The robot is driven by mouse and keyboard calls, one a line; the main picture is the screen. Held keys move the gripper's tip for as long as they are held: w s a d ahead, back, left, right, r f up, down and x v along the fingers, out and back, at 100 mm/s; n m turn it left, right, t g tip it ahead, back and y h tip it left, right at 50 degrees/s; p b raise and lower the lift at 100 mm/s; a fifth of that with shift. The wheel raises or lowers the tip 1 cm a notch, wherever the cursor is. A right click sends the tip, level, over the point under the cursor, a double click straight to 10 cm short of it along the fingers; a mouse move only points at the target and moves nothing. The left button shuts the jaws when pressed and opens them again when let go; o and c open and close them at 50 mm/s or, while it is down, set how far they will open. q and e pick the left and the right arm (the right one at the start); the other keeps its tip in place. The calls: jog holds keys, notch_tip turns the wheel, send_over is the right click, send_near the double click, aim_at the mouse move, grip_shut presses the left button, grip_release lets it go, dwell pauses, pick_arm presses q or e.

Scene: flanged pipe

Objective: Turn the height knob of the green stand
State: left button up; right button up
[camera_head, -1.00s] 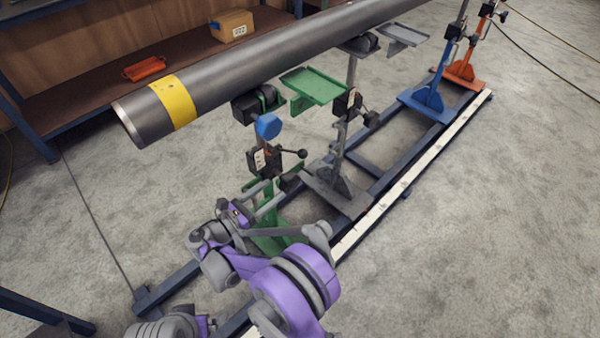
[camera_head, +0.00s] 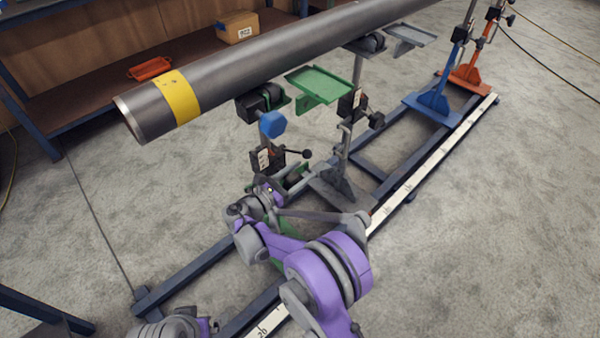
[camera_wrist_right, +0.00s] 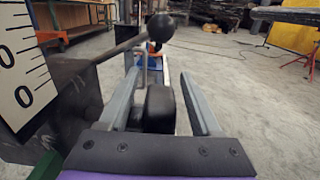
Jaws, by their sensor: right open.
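My right gripper (camera_head: 290,177) is close below the block. In the right wrist view my right gripper (camera_wrist_right: 158,75) is open, its fingers on either side of a dark rounded knob (camera_wrist_right: 160,108). I cannot tell whether they touch it. The lever's ball (camera_wrist_right: 160,27) is above, and the scale label (camera_wrist_right: 22,65) is at the left.
A grey pipe (camera_head: 250,65) with a yellow band lies across above the stands. A grey stand (camera_head: 340,190) is close on the right; blue (camera_head: 432,100) and orange (camera_head: 470,72) stands are farther along the rail.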

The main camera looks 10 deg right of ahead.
aim_at(297, 173)
grip_shut()
jog(key=shift+s+a+r+t+h, duration=0.1)
jog(key=shift+a+r+t+h, duration=0.1)
jog(key=shift+t+h, duration=0.5)
jog(key=shift+s+a+r+t+h, duration=0.15)
jog(key=shift+t+h, duration=0.1)
jog(key=shift+h, duration=0.25)
jog(key=shift+s+a+r+t+h, duration=0.15)
jog(key=shift+t+h, duration=0.1)
jog(key=shift+h, duration=0.25)
jog(key=shift+w+f, duration=0.1)
grip_release()
notch_tip(297, 173, up, 10)
jog(key=p, duration=0.3)
